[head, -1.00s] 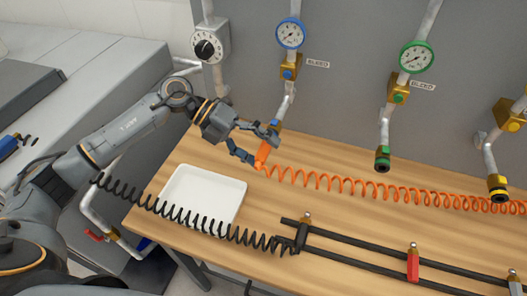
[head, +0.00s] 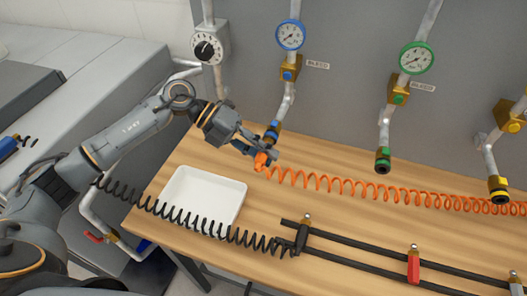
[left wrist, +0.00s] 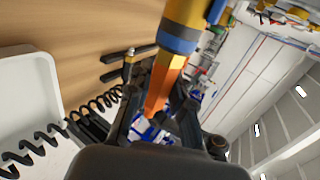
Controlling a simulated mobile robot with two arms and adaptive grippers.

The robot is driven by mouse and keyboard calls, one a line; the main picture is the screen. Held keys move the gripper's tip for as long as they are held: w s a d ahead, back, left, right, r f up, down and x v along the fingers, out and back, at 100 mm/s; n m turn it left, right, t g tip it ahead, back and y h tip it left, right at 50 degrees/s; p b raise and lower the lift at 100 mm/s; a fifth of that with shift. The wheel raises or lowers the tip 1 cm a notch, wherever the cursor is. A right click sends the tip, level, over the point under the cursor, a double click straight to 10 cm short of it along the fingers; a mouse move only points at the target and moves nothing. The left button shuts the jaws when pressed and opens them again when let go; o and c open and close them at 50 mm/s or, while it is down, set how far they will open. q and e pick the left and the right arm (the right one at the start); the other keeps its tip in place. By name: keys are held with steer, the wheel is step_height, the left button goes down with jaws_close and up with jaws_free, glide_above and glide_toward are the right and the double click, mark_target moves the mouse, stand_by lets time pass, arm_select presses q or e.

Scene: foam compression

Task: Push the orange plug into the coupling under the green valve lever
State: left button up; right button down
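The orange plug (head: 261,161) is between the fingers of my left gripper (head: 258,152), just below the blue-ringed coupling (head: 272,131) of the blue line. The fingers look closed around it. In the left wrist view the plug (left wrist: 162,85) runs up to a gold piece with a blue band (left wrist: 179,38); I cannot tell whether plug and coupling still touch. The green valve lever (head: 399,99) sits on a brass valve below the green gauge. Its coupling (head: 383,160), green-ringed with a dark mouth, hangs open and empty to the right. My right gripper is not in view.
An orange coiled hose (head: 340,183) trails right from the plug across the wooden table. A white tray (head: 238,208) is at the table's left, with a black coil over it. Dark rails (head: 350,247) lie in front. A yellow coupling (head: 498,190) hangs at the right.

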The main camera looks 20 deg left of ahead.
arm_select(q)
jaws_close()
steer(key=shift+s, duration=0.1)
steer(key=shift+s+a+p, duration=0.1)
steer(key=shift+s+p, duration=0.45)
steer(key=shift+s, duration=1.85)
